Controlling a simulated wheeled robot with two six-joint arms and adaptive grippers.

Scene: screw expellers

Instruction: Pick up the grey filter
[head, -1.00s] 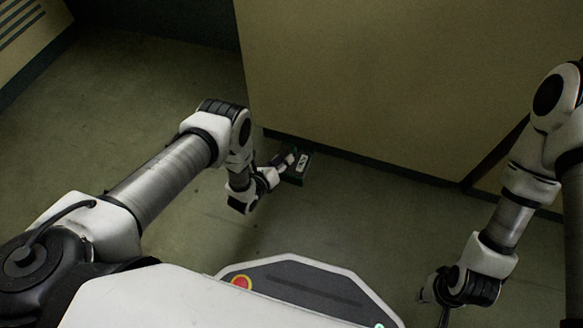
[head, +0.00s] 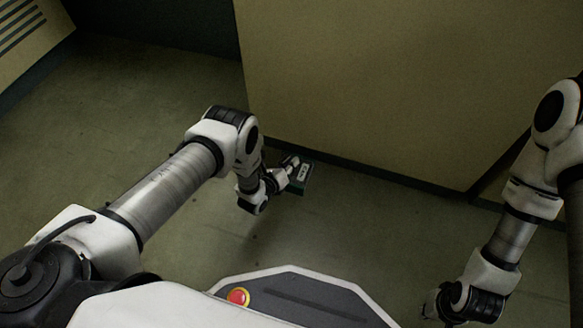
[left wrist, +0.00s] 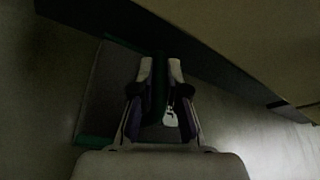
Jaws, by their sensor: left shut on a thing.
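The grey filter (head: 297,188) is a small dark grey block with green edges and a pale label on top, close to the foot of the large beige panel. My left gripper (head: 292,162) reaches it from the left and is shut on it. In the left wrist view, the two fingers (left wrist: 160,68) clasp a narrow dark green part in the middle of the filter (left wrist: 102,88). I cannot tell whether the filter touches the floor. My right gripper (head: 432,304) is low at the right, away from the filter, with its fingers mostly hidden.
The large beige panel (head: 400,85) stands just behind the filter, with a dark strip along its foot. The greenish floor (head: 120,130) is clear to the left. My own base with its red button is in front.

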